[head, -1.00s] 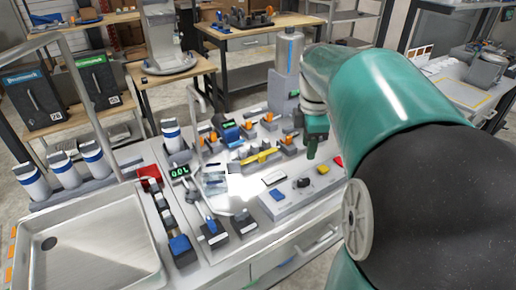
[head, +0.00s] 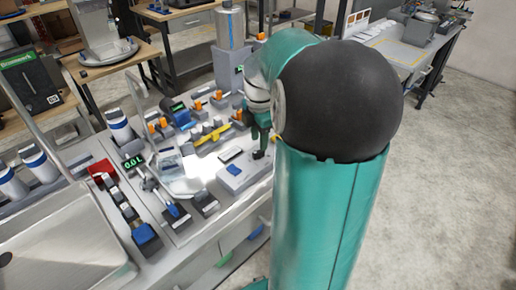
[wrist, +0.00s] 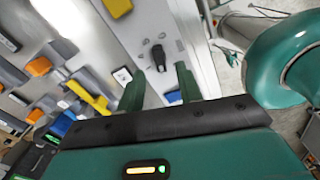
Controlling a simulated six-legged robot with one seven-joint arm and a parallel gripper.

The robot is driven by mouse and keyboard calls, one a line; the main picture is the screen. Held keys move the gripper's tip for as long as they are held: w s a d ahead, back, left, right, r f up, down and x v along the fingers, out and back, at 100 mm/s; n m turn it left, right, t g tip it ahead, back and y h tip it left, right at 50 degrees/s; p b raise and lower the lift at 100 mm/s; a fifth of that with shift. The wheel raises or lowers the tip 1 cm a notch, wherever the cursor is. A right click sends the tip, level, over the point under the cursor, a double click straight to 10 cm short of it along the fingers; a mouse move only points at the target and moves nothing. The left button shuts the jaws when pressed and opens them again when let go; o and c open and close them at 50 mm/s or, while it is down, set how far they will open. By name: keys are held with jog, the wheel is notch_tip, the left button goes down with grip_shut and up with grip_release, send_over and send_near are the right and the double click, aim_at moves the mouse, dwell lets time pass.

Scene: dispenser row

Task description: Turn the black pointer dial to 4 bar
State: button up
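The black pointer dial (wrist: 158,56) sits on a light grey panel in the wrist view, just beyond my fingertips and roughly in line with the gap between them. It also shows as a small dark shape in the head view (head: 258,155), close under my gripper (head: 261,132). My gripper (wrist: 159,78) is open, with its two green fingers apart and nothing between them. No contact with the dial shows. The scale marks around the dial are too small to read.
A blue button (head: 234,169) and a white label (head: 231,155) are on the same panel. A yellow bar (head: 212,136) and several orange-topped parts lie behind it. A tall grey cylinder (head: 230,27) stands at the back. A metal sink (head: 75,245) is at the left.

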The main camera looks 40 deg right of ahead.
aim_at(259, 151)
jog(key=shift+f, duration=2.35)
grip_shut()
